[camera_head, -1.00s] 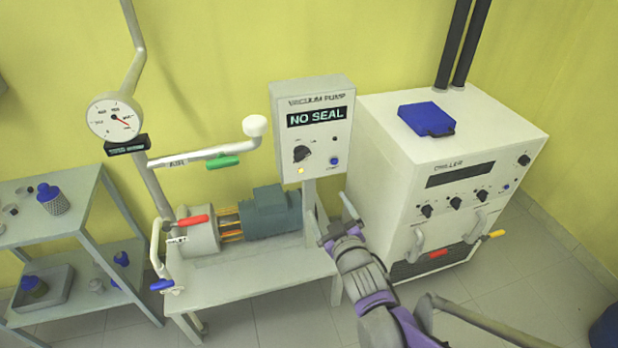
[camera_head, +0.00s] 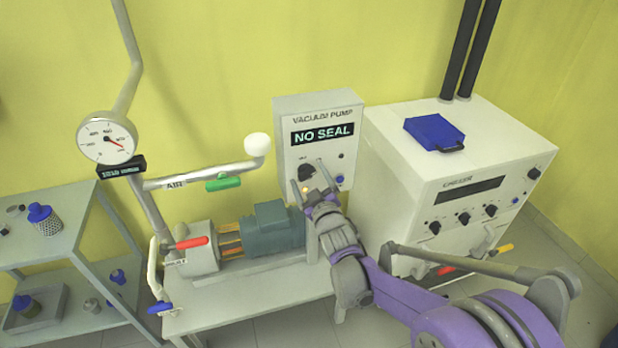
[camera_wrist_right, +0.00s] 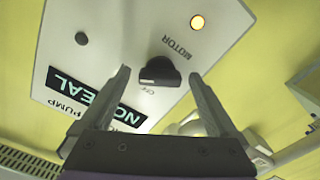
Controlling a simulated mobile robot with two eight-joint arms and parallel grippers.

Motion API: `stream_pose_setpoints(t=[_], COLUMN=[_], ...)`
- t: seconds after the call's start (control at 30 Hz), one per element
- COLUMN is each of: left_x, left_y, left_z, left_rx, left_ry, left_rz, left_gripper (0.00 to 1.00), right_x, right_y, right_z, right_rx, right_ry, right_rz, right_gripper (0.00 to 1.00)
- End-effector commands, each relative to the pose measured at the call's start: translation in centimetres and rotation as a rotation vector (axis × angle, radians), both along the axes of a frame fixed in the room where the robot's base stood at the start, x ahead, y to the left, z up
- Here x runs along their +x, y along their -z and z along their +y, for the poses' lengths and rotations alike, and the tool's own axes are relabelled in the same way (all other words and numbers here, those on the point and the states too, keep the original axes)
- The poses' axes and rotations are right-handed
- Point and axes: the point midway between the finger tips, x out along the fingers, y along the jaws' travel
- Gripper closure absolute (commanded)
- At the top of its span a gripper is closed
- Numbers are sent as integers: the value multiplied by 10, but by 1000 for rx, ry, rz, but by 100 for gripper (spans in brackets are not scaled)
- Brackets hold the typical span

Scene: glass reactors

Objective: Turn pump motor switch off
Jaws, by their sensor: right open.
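The vacuum pump control box (camera_head: 290,107) is white, with a dark display (camera_head: 322,134) reading "NO SEAL". Its black motor switch (camera_head: 306,172) is a rotary knob at the lower left of the panel. In the right wrist view the knob (camera_wrist_right: 160,72) sits between and beyond the fingertips, near the labels "MOTOR" and "OFF". A yellow lamp (camera_wrist_right: 198,22) is lit beside it. My right gripper (camera_head: 308,174) is open in front of the panel, its fingers on either side of the knob; it also shows in the right wrist view (camera_wrist_right: 158,75). Whether they touch the panel is unclear. My left gripper is not in view.
The pump motor (camera_head: 272,230) sits on a low table (camera_head: 255,300) below the box. A pipe with a green-handled valve (camera_head: 223,184) is at left. The white chiller (camera_head: 400,180) stands at right, close to my right arm. A shelf (camera_head: 60,262) is at far left.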

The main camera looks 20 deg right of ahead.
Motion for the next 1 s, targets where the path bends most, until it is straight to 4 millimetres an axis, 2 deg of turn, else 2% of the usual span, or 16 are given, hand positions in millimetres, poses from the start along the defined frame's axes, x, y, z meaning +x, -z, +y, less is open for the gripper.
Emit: stream_pose_setpoints(t=[0.27,0.73,1.0], left_x=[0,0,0], left_y=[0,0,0], left_z=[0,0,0], left_rx=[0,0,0], left_ry=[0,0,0], left_rz=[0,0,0], left_gripper=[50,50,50], right_x=[1,1,1], right_y=[0,0,0], right_z=[0,0,0], right_rx=[0,0,-29], right_ry=[0,0,0], right_rz=[0,0,-1], right_gripper=[7,91,91])
